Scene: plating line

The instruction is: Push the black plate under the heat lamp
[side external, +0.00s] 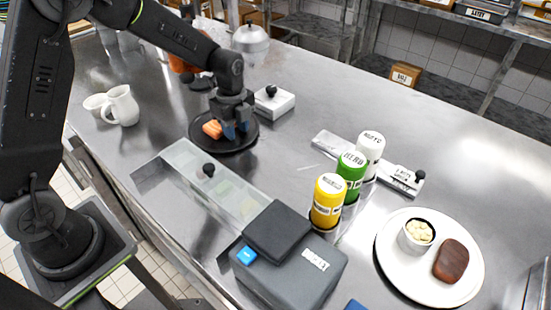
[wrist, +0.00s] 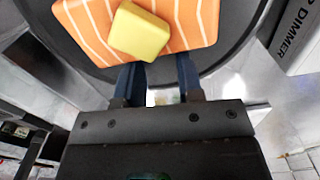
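The black plate (side external: 212,147) lies on the steel counter in the side view, with an orange salmon piece (side external: 212,128) on it. In the wrist view the plate (wrist: 237,38) fills the top, with the striped salmon (wrist: 188,22) and a yellow block (wrist: 138,32) on top of it. My gripper (side external: 236,130) is low over the plate's right side, blue fingertips down. In the wrist view its two fingers (wrist: 158,75) stand apart with nothing between them. Whether they touch the plate is unclear. A silver dome (side external: 250,39) behind the plate looks like the heat lamp.
A white dimmer box (side external: 275,102) with a black knob stands close behind the plate, to the right. A clear-lidded tray (side external: 205,180) lies in front. White mug (side external: 122,106) is left; shaker bottles (side external: 328,200) and a white plate (side external: 388,262) are right.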

